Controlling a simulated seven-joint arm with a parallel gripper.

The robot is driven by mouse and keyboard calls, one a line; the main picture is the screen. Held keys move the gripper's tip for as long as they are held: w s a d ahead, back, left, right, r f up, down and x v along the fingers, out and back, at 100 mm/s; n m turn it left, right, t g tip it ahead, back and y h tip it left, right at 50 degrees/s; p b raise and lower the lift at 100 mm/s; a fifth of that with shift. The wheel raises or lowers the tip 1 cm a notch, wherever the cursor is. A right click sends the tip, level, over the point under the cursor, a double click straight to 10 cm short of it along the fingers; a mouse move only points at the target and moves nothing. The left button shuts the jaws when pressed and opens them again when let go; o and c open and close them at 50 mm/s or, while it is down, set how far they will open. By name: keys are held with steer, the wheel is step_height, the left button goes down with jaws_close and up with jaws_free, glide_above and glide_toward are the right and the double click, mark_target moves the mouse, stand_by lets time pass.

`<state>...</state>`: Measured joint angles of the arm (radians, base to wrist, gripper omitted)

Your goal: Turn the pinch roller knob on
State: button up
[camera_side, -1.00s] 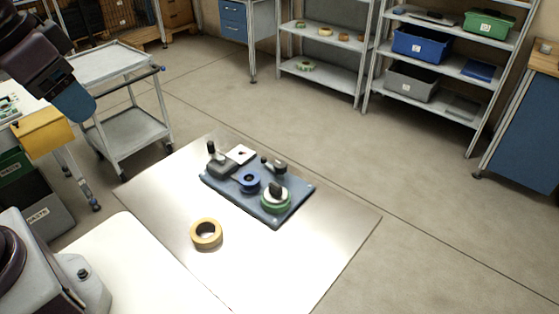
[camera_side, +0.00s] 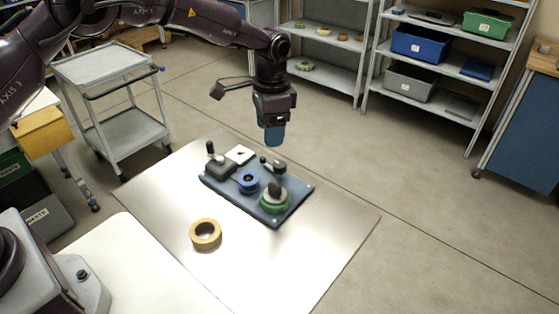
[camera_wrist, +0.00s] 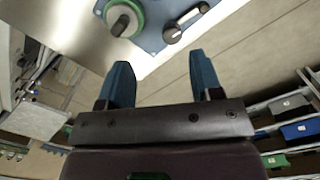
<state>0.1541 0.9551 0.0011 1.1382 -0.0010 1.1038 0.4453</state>
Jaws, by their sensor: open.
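A blue-grey plate (camera_side: 228,194) on the metal table carries the device. A small dark knob with a lever-like bar on a silver base (camera_side: 272,166) stands at its back right edge; it also shows in the wrist view (camera_wrist: 186,24). It may be the pinch roller knob; no label is readable. A green reel (camera_side: 273,206) with a dark knob on top sits at the front right. A blue reel (camera_side: 249,183) is near the middle. My gripper (camera_side: 274,141) is above the back right of the plate, pointing down. In the wrist view its blue fingers (camera_wrist: 160,58) are apart and empty.
A dark block with an upright black handle (camera_side: 217,160) and a white piece (camera_side: 240,154) stand at the plate's back left. A yellow tape roll (camera_side: 205,234) lies in front of the plate. The metal table (camera_side: 320,240) is clear to the right.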

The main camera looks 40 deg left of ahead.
mark_target(280, 164)
steer(key=w+f, duration=0.1)
steer(key=f, duration=0.2)
steer(key=f+m, duration=0.1)
steer(key=f, duration=0.3)
steer(key=w+f+m, duration=0.1)
steer(key=f, duration=0.3)
steer(key=shift+w+d+t, duration=0.2)
steer(key=shift+w+t, duration=0.1)
steer(key=shift+r, duration=0.1)
steer(key=c, duration=0.9)
